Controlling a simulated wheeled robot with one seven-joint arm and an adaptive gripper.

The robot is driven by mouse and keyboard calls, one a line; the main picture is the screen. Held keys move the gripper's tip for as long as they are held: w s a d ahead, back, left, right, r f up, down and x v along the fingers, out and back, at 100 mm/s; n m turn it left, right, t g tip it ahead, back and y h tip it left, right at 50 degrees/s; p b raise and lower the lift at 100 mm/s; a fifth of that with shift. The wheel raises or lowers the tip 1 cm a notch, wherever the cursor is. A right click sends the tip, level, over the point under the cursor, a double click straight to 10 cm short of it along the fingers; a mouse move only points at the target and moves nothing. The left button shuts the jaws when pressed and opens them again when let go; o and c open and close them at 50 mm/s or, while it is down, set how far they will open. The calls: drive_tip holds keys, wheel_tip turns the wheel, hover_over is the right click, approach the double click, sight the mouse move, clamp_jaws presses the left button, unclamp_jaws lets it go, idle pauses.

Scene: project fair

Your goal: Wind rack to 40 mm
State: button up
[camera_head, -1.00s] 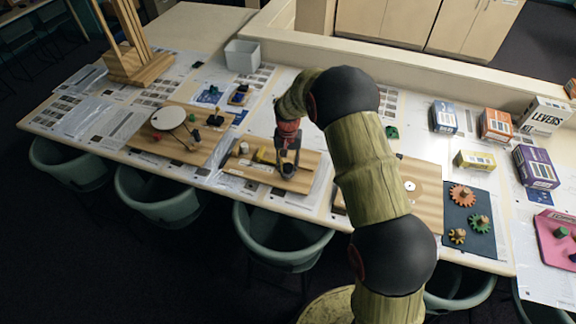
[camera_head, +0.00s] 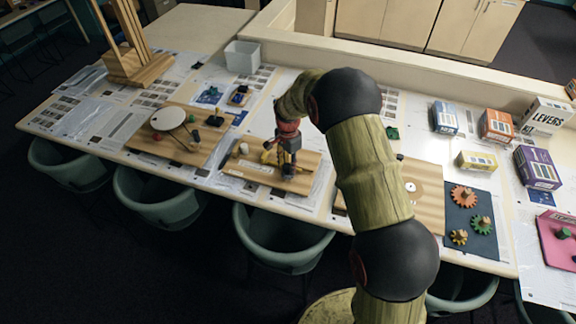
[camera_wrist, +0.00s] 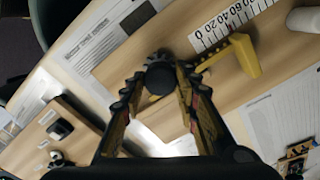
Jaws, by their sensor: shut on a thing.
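The wooden rack board (camera_head: 238,171) lies on the long table. It bears a dark round knob (camera_wrist: 160,78) with a toothed wheel under it. In the wrist view the fingers of my gripper (camera_wrist: 158,86) stand on either side of the knob, shut on it. My gripper (camera_head: 287,166) is over the right part of the board in the head view. A yellow rack piece (camera_wrist: 242,60) lies beside the knob, along a white scale (camera_wrist: 226,22) marked from 0 in steps of 20. I cannot tell its exact reading. My fingers hide part of the wheel.
A board with a white disc (camera_head: 168,119) stands to the left. A board with a blue mat (camera_head: 470,220) and coloured gears is to the right. A grey bin (camera_head: 242,57) stands at the back. Green chairs (camera_head: 280,237) line the front edge.

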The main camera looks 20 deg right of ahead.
sight(288, 166)
drive_tip(key=shift+w+r+m, duration=0.1)
drive_tip(key=shift+m, duration=0.3)
drive_tip(key=o, duration=1.2)
drive_tip(key=shift+c, duration=0.2)
wheel_tip(288, 166, up, 12)
idle(0.4)
